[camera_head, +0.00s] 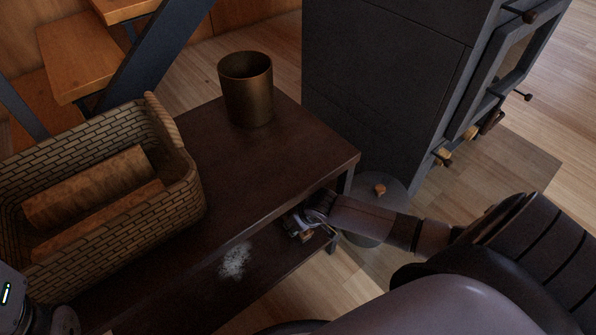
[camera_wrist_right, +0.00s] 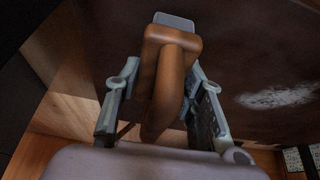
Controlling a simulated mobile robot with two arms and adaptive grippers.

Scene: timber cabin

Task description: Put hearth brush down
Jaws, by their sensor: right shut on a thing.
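The hearth brush (camera_wrist_right: 166,85), with a brown wooden handle and block and a small grey end piece, sits between the fingers of my right gripper in the right wrist view. My right gripper (camera_head: 301,226) is shut on it and reaches in under the front right edge of the dark table top, over the lower shelf (camera_head: 272,262). In the head view the brush is mostly hidden by the gripper and the table. Whether the brush touches the shelf I cannot tell. Part of my left arm shows at the bottom left corner, but its fingers do not show.
A pale ash patch (camera_head: 236,260) lies on the lower shelf. On the table top (camera_head: 230,165) stand a woven basket (camera_head: 190,195) with logs (camera_head: 90,190) and a brass pot (camera_head: 247,95). A dark stove (camera_head: 375,85) and a round grey lidded container (camera_head: 385,190) stand close on the right.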

